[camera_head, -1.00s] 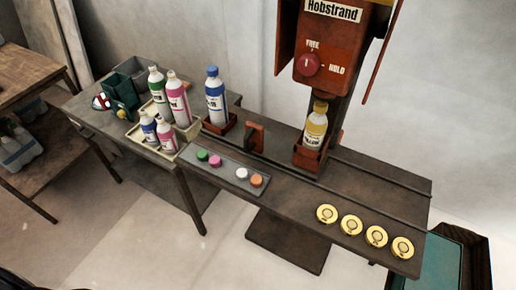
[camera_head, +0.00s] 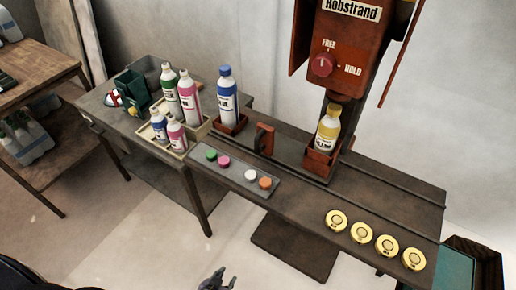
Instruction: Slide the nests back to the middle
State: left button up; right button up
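Two red-orange nests sit on the railed bench. My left gripper (camera_head: 228,274) shows at the bottom edge, fingertips apart and empty, well in front of the bench. My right gripper is out of view.
A beige crate (camera_head: 202,132) of bottles stands on the left table. A teal-lined bin (camera_head: 459,270) is at lower right.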

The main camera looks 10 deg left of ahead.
pick_arm(q)
jog(key=w+d+r+t, duration=0.1)
jog(key=w+r+t, duration=0.3)
jog(key=w+r, duration=0.65)
jog(key=t+h+b, duration=0.1)
jog(key=t+b, duration=0.1)
jog(key=t, duration=0.4)
send_near(256, 148)
jog(key=shift+n, duration=0.3)
jog(key=w, duration=0.3)
jog(key=w+p, duration=0.1)
jog(key=w, duration=0.3)
jog(key=w+d+p, duration=0.1)
jog(key=w, duration=0.2)
jog(key=shift+w+d+r, duration=0.1)
jog(key=shift+w, duration=0.25)
jog(key=shift+c, duration=0.5)
grip_shut()
